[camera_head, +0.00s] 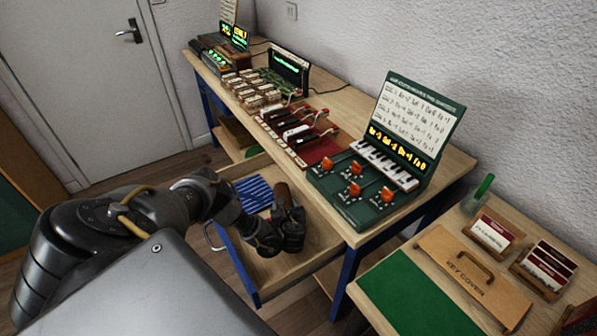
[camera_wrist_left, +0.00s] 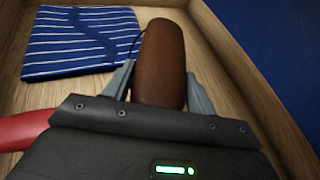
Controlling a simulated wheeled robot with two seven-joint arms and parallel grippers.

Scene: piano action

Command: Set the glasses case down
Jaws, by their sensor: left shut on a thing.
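The brown glasses case (camera_wrist_left: 162,60) is between the two fingers of my left gripper (camera_wrist_left: 160,88) in the left wrist view, and the gripper is shut on it. In the head view the case (camera_head: 281,194) shows partly above my left gripper (camera_head: 284,218), inside the open drawer (camera_head: 318,238). I cannot tell whether the case touches the drawer floor. My right gripper is not in view.
A blue striped cloth (camera_head: 254,194) lies in the drawer, left of the case. A red curved thing (camera_wrist_left: 20,130) is at the wrist view's left edge. The desk (camera_head: 343,105) above holds a green keyboard box (camera_head: 352,190). A side table holds a key cover (camera_head: 470,275).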

